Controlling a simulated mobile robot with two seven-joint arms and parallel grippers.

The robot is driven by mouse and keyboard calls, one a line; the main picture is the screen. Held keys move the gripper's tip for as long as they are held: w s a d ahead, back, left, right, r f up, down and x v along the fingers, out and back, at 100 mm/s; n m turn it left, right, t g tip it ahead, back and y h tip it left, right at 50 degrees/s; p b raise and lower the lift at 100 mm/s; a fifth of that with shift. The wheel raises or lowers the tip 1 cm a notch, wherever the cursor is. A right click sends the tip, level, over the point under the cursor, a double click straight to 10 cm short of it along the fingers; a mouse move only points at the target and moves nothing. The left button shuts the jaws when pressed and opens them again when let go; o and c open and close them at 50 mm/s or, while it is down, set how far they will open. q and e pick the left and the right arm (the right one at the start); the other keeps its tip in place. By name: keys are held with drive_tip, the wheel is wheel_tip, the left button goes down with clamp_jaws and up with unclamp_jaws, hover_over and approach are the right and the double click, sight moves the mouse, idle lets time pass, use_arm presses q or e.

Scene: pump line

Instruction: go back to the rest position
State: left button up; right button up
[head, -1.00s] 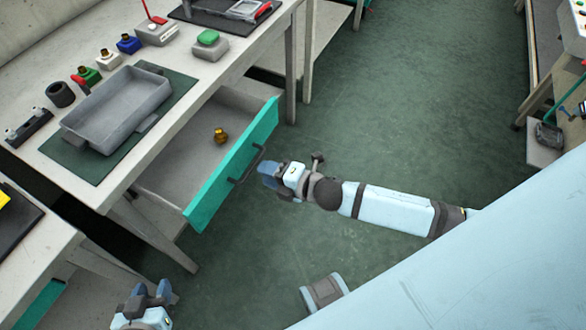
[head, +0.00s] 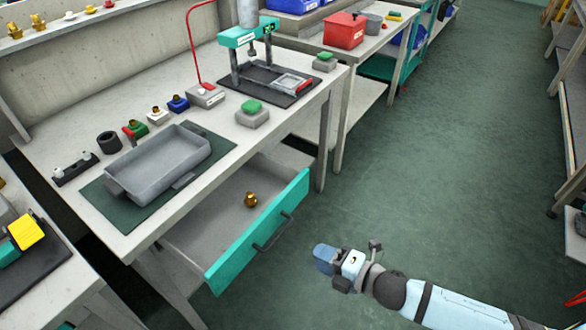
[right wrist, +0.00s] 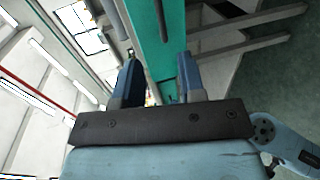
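My right gripper (head: 322,257) is over the green floor, to the right of the open drawer and apart from its handle (head: 272,232). In the right wrist view its two blue fingers (right wrist: 158,62) stand apart with nothing between them. The drawer's teal front (head: 232,268) shows beyond the fingers. A brass fitting (head: 250,200) lies inside the drawer. My left gripper is not in the head view now.
The workbench (head: 222,150) carries a grey tray (head: 158,190) on a green mat (head: 112,214), a green-topped box (head: 252,118) and a teal press (head: 250,35). The open drawer juts into the aisle. The floor (head: 420,170) right of the benches is clear.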

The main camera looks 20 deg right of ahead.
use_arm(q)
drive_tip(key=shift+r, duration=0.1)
use_arm(e)
drive_tip(key=s+a+f+m+g+h, duration=0.15)
drive_tip(key=s+m+h, duration=0.55)
drive_tip(key=m, duration=1.6)
use_arm(q)
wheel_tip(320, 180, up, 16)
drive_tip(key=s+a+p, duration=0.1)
drive_tip(key=p, duration=2.3)
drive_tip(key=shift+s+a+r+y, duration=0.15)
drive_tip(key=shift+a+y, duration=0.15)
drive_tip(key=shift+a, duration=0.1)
use_arm(e)
wheel_tip(320, 180, up, 16)
drive_tip(key=s+d+y, duration=0.1)
drive_tip(key=s, duration=0.1)
drive_tip(key=shift+s+n, duration=0.15)
drive_tip(key=shift+n, duration=0.25)
